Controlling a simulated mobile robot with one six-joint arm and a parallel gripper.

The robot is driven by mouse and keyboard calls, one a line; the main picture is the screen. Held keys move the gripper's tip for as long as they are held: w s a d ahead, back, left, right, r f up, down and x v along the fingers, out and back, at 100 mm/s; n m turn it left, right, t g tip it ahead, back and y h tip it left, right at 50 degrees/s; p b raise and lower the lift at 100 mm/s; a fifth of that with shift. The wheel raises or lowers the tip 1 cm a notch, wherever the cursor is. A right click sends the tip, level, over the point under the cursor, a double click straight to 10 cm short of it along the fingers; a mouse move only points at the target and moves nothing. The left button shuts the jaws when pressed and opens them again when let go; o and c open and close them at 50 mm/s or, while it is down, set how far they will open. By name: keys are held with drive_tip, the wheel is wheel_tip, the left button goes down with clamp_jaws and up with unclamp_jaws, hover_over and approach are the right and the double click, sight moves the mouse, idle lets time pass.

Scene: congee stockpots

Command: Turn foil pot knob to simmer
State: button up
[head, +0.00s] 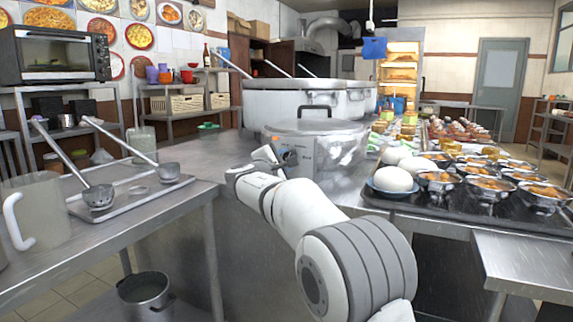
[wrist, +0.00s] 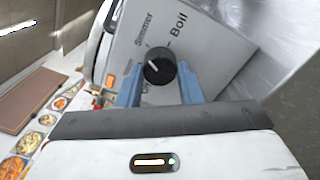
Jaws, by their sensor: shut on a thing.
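The foil-wrapped pot (head: 345,150) stands on the steel counter, with a grey control panel (head: 303,158) on its front. In the wrist view the panel (wrist: 205,45) carries the words "Simmer" and "Boil", and another label is mostly hidden. In the head view my gripper (head: 266,158) is at the panel, and the arm partly hides the panel.
A large stockpot (head: 290,102) stands behind the foil pot. At left, ladles (head: 98,195) lie on a tray near a pitcher (head: 35,210). The counter left of the panel is clear.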

drive_tip(key=shift+d, duration=0.15)
drive_tip(key=o, duration=1)
drive_tip(key=shift+s+a+r, duration=0.1)
drive_tip(key=shift+s+a, duration=0.1)
drive_tip(key=shift+s, duration=0.05)
drive_tip(key=p+v, duration=0.1)
drive_tip(key=v, duration=0.6)
drive_tip(key=shift+s+p, duration=0.15)
drive_tip(key=shift+p, duration=0.15)
